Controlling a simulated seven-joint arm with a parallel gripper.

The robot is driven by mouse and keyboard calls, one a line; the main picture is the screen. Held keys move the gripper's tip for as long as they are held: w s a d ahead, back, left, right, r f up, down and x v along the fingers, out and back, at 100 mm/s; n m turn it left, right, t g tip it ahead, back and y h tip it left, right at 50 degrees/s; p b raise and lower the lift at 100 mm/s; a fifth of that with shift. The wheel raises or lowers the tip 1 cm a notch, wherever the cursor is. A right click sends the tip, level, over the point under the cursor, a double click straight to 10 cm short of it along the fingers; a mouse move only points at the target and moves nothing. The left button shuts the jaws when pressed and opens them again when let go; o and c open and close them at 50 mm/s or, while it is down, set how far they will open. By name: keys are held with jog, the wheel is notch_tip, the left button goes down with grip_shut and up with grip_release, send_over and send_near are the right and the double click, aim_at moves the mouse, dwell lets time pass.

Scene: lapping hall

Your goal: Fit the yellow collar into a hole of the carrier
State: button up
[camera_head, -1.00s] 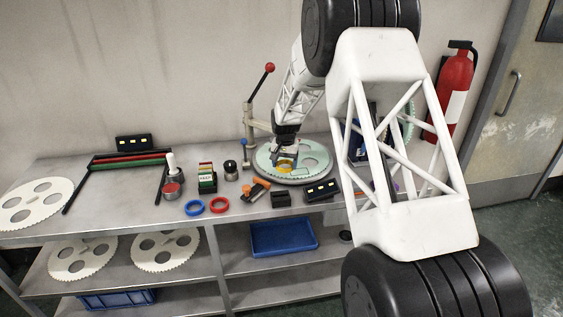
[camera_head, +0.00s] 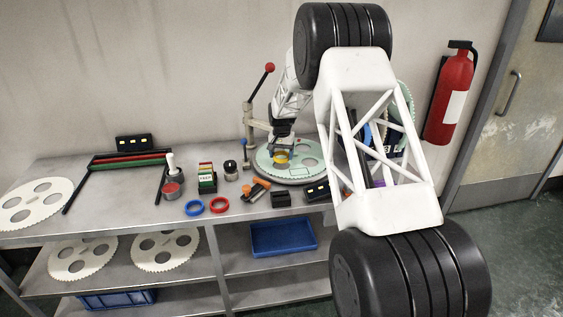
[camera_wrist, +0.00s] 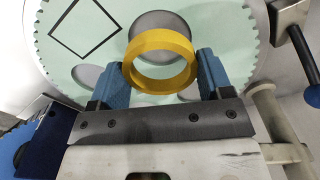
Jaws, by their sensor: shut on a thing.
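The yellow collar (camera_wrist: 160,60) is a ring held between the blue fingers of my gripper (camera_wrist: 161,75). It is tilted in the wrist view and appears to be above the carrier. The carrier (camera_wrist: 215,35) is a pale green toothed disc with round holes and a black square outline. One hole (camera_wrist: 160,28) shows partly behind the collar. In the head view the collar (camera_head: 281,156) and my gripper (camera_head: 281,148) are over the left part of the carrier (camera_head: 312,163). Whether the collar touches the carrier cannot be told.
A lever post with a red knob (camera_head: 269,67) stands behind the carrier. In front are a blue ring (camera_head: 194,208), a red ring (camera_head: 219,205), an orange-handled tool (camera_head: 255,190) and a black block (camera_head: 281,199). White toothed discs (camera_head: 35,215) lie at the left.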

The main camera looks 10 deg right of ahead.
aim_at(282, 166)
jog(key=shift+f, duration=1.75)
jog(key=shift+f, duration=0.15)
jog(key=shift+f, duration=0.15)
